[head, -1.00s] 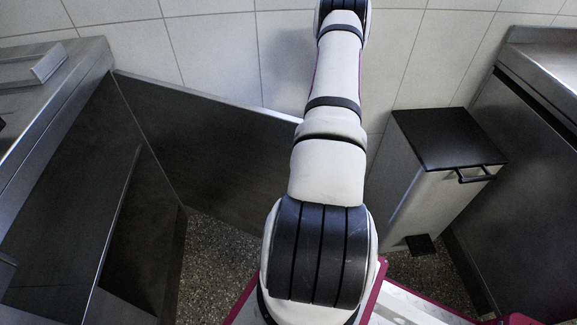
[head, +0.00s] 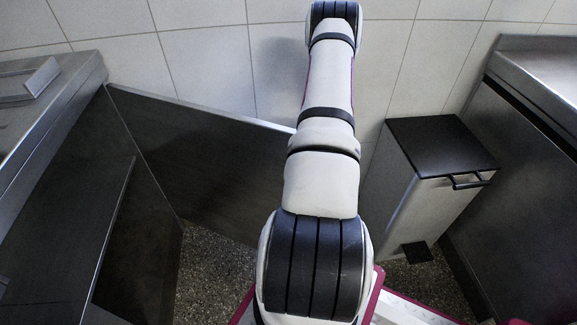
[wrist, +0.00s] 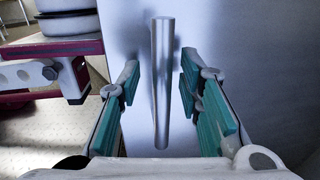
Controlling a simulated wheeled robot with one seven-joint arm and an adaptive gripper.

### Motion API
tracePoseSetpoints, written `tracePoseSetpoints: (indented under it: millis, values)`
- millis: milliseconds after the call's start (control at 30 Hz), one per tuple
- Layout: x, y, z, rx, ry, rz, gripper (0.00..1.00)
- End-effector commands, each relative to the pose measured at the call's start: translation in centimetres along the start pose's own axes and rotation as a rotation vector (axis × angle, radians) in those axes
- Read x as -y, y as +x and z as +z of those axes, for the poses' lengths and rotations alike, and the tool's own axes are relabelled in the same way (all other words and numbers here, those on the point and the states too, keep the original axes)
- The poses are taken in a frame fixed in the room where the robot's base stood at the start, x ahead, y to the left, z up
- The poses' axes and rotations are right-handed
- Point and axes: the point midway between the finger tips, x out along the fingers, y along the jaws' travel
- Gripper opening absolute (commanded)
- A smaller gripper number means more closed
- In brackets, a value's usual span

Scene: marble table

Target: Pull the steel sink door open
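The steel sink door (head: 205,150) shows in the head view as a dark panel standing out at a wide angle from the sink cabinet (head: 45,135) on the left. Its right end is hidden behind my arm. In the wrist view, an upright steel bar handle (wrist: 161,90) stands out against the smooth door face (wrist: 232,50). My gripper (wrist: 160,68) is open, with teal finger pads on both sides of the handle. Gaps show between the bar and the pads on each side. My gripper is hidden in the head view.
A steel pedal bin (head: 420,190) with a black lid stands right of my arm. Another steel counter (head: 545,80) is at the far right. A tiled wall (head: 200,60) closes off the back. Speckled floor (head: 215,265) shows below the door.

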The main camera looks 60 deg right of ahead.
Motion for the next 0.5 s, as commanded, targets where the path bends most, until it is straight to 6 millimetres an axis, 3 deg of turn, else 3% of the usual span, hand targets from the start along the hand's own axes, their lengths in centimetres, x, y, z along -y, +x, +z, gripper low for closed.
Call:
tracePoseSetpoints:
  millis: [300, 500]
  values:
    - [-0.1, 0.0, 5.9, -0.003, -0.001, 0.0, 0.33]
    - [-0.1, -0.1, 8.2, -0.002, -0.001, -0.002, 0.33]
